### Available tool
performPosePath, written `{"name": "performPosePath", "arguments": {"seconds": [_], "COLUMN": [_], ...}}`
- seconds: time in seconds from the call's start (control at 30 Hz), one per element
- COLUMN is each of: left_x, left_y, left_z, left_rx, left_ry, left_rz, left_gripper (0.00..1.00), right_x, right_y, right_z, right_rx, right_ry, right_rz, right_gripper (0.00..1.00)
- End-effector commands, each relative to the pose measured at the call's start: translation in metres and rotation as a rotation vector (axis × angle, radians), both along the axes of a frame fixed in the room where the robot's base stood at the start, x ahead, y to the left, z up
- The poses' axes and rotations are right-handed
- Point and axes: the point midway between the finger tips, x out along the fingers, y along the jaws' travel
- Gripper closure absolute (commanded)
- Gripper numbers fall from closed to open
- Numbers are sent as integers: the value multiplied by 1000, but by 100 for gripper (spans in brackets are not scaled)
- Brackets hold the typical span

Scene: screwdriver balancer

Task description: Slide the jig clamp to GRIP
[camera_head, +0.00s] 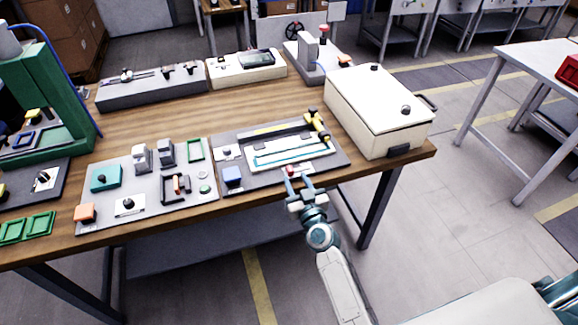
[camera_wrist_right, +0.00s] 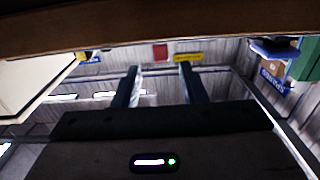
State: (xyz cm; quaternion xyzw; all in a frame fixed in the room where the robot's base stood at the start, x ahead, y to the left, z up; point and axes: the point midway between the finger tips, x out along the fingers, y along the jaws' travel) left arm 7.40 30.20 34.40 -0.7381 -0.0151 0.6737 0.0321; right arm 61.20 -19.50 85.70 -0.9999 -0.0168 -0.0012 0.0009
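No label reading GRIP can be made out, so I cannot tell for sure which part is the jig clamp. A small black frame-like fixture (camera_head: 175,188) sits on the light grey panel (camera_head: 150,212) at the table's front. A dark board (camera_head: 262,182) to its right carries a white plate with a blue strip (camera_head: 290,151) and black-and-yellow parts (camera_head: 317,125). My right gripper (camera_head: 298,181) is near the table's front edge, just in front of this board. Its fingers (camera_wrist_right: 160,82) stand apart with nothing held between them. My left gripper is not in view.
A cream box (camera_head: 375,118) stands at the table's right end. Grey and cream units (camera_head: 150,90) line the back. A green press frame (camera_head: 45,100) stands at the left. The wooden table edge (camera_wrist_right: 100,35) crosses the top of the wrist view.

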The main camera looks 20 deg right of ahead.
Motion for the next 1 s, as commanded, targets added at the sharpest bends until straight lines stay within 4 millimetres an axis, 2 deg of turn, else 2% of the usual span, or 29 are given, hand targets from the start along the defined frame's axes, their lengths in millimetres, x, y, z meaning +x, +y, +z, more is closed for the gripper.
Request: {"name": "performPosePath", "arguments": {"seconds": [0.1, 0.3, 0.47, 0.73, 0.93, 1.0], "left_x": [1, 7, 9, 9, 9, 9], "left_y": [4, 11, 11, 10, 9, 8], "left_z": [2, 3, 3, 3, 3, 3], "left_rx": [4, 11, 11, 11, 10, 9], "left_ry": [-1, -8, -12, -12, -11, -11], "left_rz": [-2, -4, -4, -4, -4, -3], "left_gripper": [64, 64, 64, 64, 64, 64], "right_x": [24, 49, 58, 58, 58, 58], "right_y": [1, 2, 2, 2, 2, 2], "right_z": [1, -1, -1, -1, -1, -1], "right_rx": [0, -1, -1, -1, -1, -1], "right_ry": [-1, 1, 2, 2, 2, 2], "right_rz": [1, 1, 0, 0, 1, 1], "right_gripper": [62, 62, 62, 62, 100, 100]}}
